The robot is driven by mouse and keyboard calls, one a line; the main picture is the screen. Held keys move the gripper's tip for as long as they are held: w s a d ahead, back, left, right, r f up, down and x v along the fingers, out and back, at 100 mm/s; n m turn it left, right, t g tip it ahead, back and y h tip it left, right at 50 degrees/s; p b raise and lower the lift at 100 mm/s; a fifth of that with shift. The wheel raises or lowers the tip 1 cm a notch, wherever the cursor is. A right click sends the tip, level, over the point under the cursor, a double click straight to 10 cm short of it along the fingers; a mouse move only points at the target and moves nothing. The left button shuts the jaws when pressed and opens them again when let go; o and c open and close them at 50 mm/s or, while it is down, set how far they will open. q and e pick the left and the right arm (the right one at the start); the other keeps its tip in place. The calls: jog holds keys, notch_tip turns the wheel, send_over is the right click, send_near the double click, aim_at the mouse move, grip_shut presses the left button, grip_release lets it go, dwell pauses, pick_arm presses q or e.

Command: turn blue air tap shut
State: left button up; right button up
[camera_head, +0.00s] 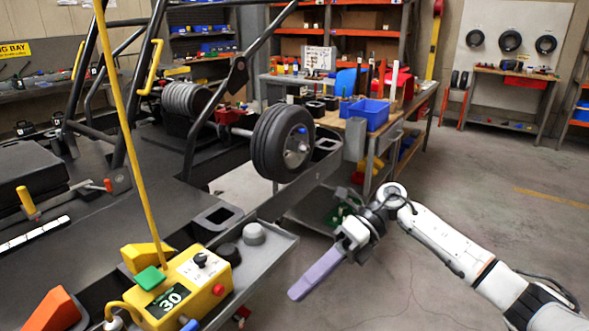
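A yellow control box (185,285) sits at the lower left on the kart stand's dark deck. It has a green button, a black knob, a red button and a label reading 30. A small blue knob (190,325) shows at the box's lower front edge, cut by the picture's bottom; I cannot tell whether it is the air tap or how it is turned. My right gripper (345,250) is right of the box and well apart from it. A long lavender bar (317,275) extends from it; I cannot tell whether its fingers are open.
A black wheel (283,143) is mounted on the kart frame, above and left of my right gripper. A grey tray edge (270,262) lies between box and gripper. A yellow pole (128,130) rises behind the box. Blue bins (369,114) stand on a workbench. Floor at right is clear.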

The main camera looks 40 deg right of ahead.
jog(key=w+d+r+m+t, duration=0.5)
jog(key=w+r+m+t, duration=0.2)
jog(key=w+t, duration=0.1)
jog(key=w+d+r+m+t+h, duration=0.1)
jog(key=w+d+r+m+t, duration=0.4)
jog(key=w+r+m+t, duration=0.1)
jog(key=shift+w+r+m+t+h, duration=0.35)
jog(key=shift+w+r+t, duration=0.3)
jog(key=shift+w+t, duration=0.6)
jog(key=shift+w+g, duration=0.2)
jog(key=shift+g, duration=0.05)
